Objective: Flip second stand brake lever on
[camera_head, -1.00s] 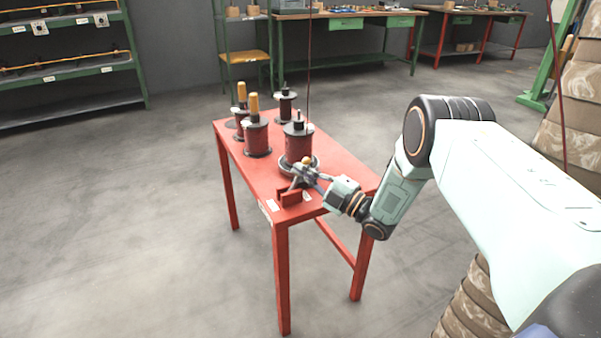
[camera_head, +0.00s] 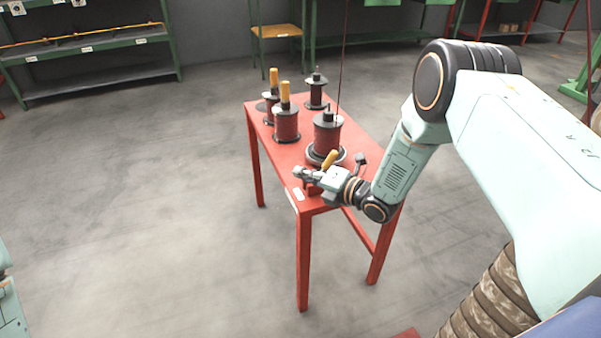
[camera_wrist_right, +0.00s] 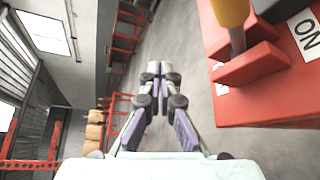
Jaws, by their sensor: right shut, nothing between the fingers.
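The brake lever has a yellow handle (camera_head: 329,158) and stands at the near end of the red table, in front of the nearest coil stand (camera_head: 327,135). In the right wrist view the yellow handle (camera_wrist_right: 232,12) rises on a grey shaft from a slot in a red bracket (camera_wrist_right: 250,66). A white "ON" label (camera_wrist_right: 306,33) lies beside it. My right gripper (camera_head: 303,173) is shut and empty, with its fingertips left of the handle in the head view. In the wrist view the closed fingertips (camera_wrist_right: 160,70) are apart from the lever. My left gripper is not in view.
Several other coils, including one with a yellow top (camera_head: 286,112), stand farther back on the red table (camera_head: 262,150). A thin dark cable (camera_head: 343,60) hangs by the nearest coil. Green shelving (camera_head: 95,62) stands at the back left. The floor left of the table is clear.

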